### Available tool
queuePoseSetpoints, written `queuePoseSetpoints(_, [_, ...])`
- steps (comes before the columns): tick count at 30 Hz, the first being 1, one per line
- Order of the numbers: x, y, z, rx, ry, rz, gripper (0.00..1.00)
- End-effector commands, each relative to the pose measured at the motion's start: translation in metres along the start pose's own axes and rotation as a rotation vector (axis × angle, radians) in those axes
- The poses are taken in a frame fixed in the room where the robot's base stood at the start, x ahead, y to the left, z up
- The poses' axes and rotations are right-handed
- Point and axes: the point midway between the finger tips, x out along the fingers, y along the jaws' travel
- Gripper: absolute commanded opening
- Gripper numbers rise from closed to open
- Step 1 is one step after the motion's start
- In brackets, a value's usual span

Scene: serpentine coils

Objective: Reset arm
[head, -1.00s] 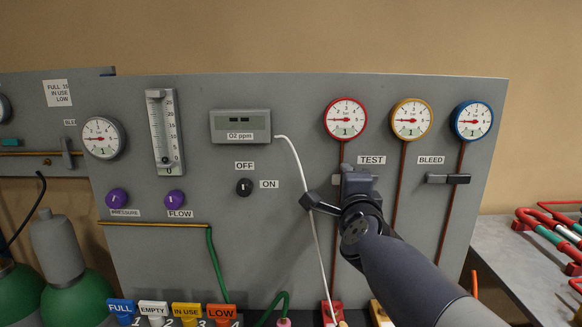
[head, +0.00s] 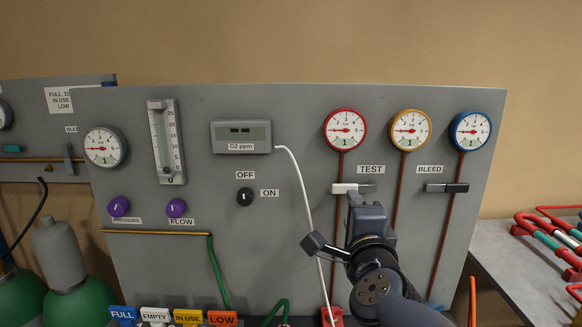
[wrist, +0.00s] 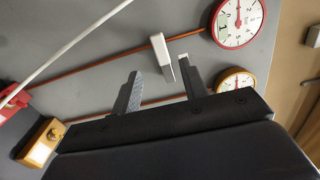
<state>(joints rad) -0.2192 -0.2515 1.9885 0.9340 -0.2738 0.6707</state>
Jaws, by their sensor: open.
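My gripper (head: 357,203) is in front of the grey panel, just below the TEST lever (head: 352,188). The lever has a white handle and sits on the copper pipe under the red-rimmed gauge (head: 345,130). In the wrist view my gripper (wrist: 158,77) has its two dark fingers spread apart with nothing held. The white TEST handle (wrist: 160,54) lies ahead of the gap between the fingertips; I cannot tell the exact distance. My arm comes in from the lower right in the head view.
A white hose (head: 308,195) hangs from the O2 meter (head: 241,137) to the left of my gripper. The BLEED lever (head: 446,187) is at the right. Gas cylinders (head: 68,255) stand at the lower left. A bench with red coils (head: 550,238) is at the right.

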Motion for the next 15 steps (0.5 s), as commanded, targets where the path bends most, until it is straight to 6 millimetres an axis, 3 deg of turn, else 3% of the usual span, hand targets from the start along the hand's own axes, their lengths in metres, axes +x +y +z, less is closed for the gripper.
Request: queuePoseSetpoints(15, [0.080,0.002,-0.001,0.000,0.001,0.000,0.42])
